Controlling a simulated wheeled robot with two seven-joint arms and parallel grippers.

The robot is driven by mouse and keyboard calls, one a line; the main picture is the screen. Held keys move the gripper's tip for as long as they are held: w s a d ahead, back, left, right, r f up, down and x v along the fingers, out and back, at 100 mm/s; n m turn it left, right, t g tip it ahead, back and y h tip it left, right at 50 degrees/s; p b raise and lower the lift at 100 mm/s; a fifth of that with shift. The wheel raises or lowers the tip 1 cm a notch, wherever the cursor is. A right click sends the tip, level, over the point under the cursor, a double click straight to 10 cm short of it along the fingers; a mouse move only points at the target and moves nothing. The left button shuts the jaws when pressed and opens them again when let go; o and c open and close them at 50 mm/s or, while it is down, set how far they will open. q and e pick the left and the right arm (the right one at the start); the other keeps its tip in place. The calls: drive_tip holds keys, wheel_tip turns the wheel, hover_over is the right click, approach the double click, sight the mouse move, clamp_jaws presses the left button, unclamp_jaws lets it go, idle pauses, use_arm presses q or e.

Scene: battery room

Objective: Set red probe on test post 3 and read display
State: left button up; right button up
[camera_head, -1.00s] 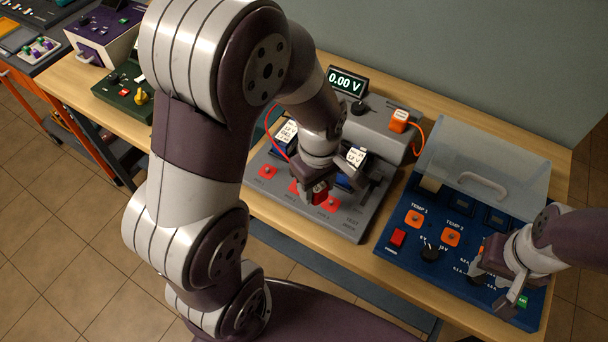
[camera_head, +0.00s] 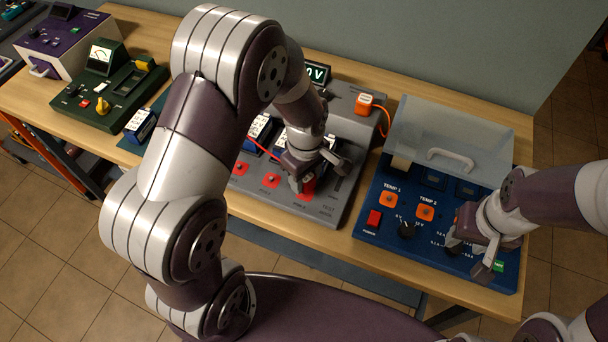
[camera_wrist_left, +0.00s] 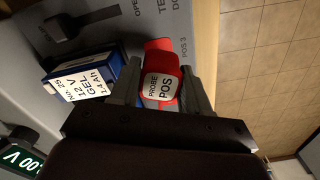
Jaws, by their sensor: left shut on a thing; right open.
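My left gripper (camera_head: 303,184) is shut on the red probe (camera_wrist_left: 161,88), whose white label reads "PROBE POS" in the left wrist view. The probe is at the red pad of test post 3 (camera_wrist_left: 158,44), beside the printed "POS 3". I cannot tell whether its tip touches the post. In the head view the gripper mostly covers that spot. The display (camera_head: 317,72) is partly hidden by my left arm. It is cut off in the left wrist view (camera_wrist_left: 20,158), where it seems to read 0.00 V. My right gripper (camera_head: 470,255) is open over the blue panel.
The grey test station (camera_head: 345,125) carries blue batteries (camera_wrist_left: 85,83) close beside the left gripper. The blue panel (camera_head: 365,238) with a raised clear lid (camera_head: 450,135) stands to the right. A green device (camera_head: 110,95) and a purple box (camera_head: 65,45) stand at the left.

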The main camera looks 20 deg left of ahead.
sight(305, 185)
use_arm(q)
wheel_tip(305, 185, down, 3)
drive_tip(key=shift+w+r+b, duration=0.1)
drive_tip(key=shift+r+b, duration=0.05)
drive_tip(key=shift+b, duration=0.55)
drive_tip(key=shift+r, duration=0.1)
use_arm(e)
wheel_tip(305, 185, down, 2)
drive_tip(key=shift+f, duration=0.15)
use_arm(q)
drive_tip(key=shift+p, duration=0.3)
use_arm(e)
drive_tip(key=shift+r, duration=0.25)
drive_tip(key=shift+r, duration=0.2)
use_arm(q)
drive_tip(key=shift+f, duration=0.65)
use_arm(e)
drive_tip(key=shift+f, duration=0.45)
use_arm(q)
drive_tip(key=o, duration=0.9)
